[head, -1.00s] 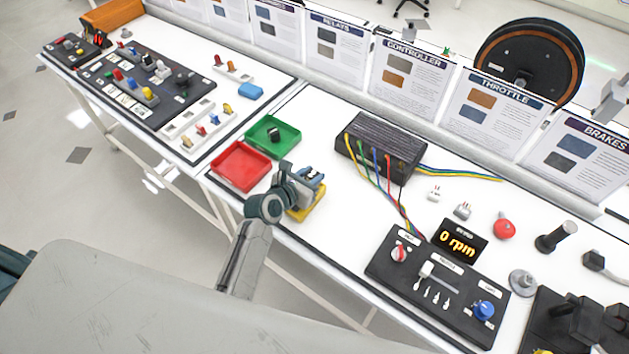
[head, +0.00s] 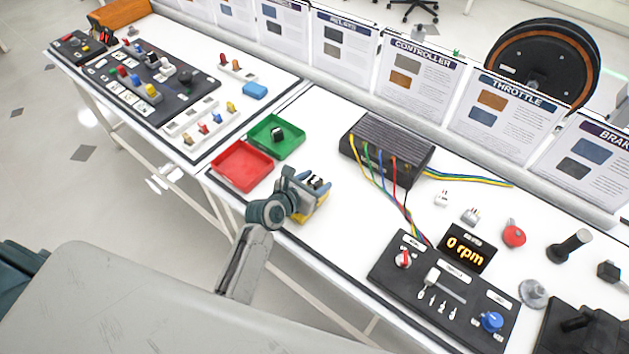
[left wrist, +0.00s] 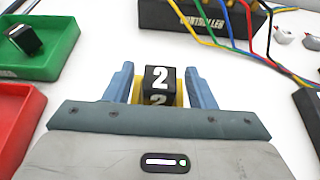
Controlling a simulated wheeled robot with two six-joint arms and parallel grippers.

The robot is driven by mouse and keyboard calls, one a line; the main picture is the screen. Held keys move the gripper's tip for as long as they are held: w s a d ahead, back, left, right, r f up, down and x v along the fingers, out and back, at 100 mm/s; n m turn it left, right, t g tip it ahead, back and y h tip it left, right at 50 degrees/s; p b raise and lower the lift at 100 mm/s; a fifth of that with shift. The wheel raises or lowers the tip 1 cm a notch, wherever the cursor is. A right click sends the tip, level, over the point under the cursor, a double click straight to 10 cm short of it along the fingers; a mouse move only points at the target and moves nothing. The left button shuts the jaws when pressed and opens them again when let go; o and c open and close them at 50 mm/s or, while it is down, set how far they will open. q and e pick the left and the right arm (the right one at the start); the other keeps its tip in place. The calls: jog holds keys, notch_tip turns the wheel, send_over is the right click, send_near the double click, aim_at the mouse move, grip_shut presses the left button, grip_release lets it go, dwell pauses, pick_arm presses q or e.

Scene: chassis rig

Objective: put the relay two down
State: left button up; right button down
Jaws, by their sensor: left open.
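A black relay marked with a white 2 (left wrist: 158,78) stands upright on a yellow base (left wrist: 174,90) in the left wrist view. My left gripper (left wrist: 158,85) is open around it, with a gap between the relay and each blue finger. In the head view my left gripper (head: 314,186) is low over the table's near edge, and the yellow base (head: 318,206) shows under it. The lower part of the relay is partly hidden by the gripper body. My right gripper is not in view.
A green tray (head: 296,146) holds another black relay (head: 278,134). A red tray (head: 240,182) beside it looks empty. A black controller box (head: 400,140) with coloured wires stands to the right. A control panel (head: 450,300) with an rpm display lies further right.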

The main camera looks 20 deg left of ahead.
pick_arm(q)
jog(key=v, duration=1.2)
jog(key=shift+r+b, duration=0.2)
jog(key=shift+b, duration=0.1)
dwell(0.7)
